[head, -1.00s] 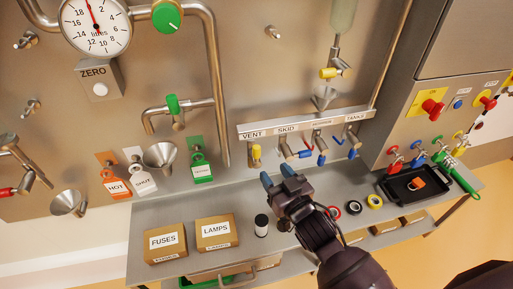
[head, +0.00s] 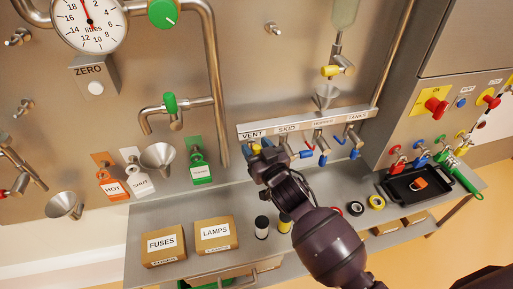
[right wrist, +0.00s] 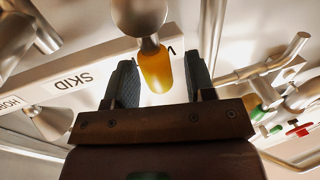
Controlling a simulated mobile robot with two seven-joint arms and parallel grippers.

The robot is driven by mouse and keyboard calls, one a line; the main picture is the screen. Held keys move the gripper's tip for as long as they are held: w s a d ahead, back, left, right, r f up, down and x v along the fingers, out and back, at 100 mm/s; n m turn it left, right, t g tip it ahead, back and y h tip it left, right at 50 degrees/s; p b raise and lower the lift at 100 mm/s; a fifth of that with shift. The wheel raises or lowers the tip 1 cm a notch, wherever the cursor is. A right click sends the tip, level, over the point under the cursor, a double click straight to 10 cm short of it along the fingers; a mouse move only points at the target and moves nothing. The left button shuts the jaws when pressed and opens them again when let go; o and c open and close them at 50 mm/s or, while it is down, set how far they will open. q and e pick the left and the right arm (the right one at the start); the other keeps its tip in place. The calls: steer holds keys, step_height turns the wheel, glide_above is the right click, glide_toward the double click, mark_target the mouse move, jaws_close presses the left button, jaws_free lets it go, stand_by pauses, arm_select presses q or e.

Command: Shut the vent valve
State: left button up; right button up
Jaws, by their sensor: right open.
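The vent valve is the leftmost valve under the labelled rail, below the word VENT; its yellow handle (head: 254,148) is mostly covered by my right gripper (head: 264,160) in the head view. In the right wrist view the yellow handle (right wrist: 156,72) hangs from its round metal body (right wrist: 140,16). The right gripper (right wrist: 162,75) is open, with one dark finger on each side of the handle. There is a gap on both sides, wider on the right. My left gripper is not in view.
The skid valve with a blue handle (head: 305,154) is close on the right. The label rail (head: 264,132) runs just above. Below, the shelf holds a lamps box (head: 216,235), a fuses box (head: 163,245), a dark canister (head: 262,228) and tape rolls (head: 356,209). A funnel (head: 157,158) is to the left.

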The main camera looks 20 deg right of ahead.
jaws_close()
stand_by(0.3)
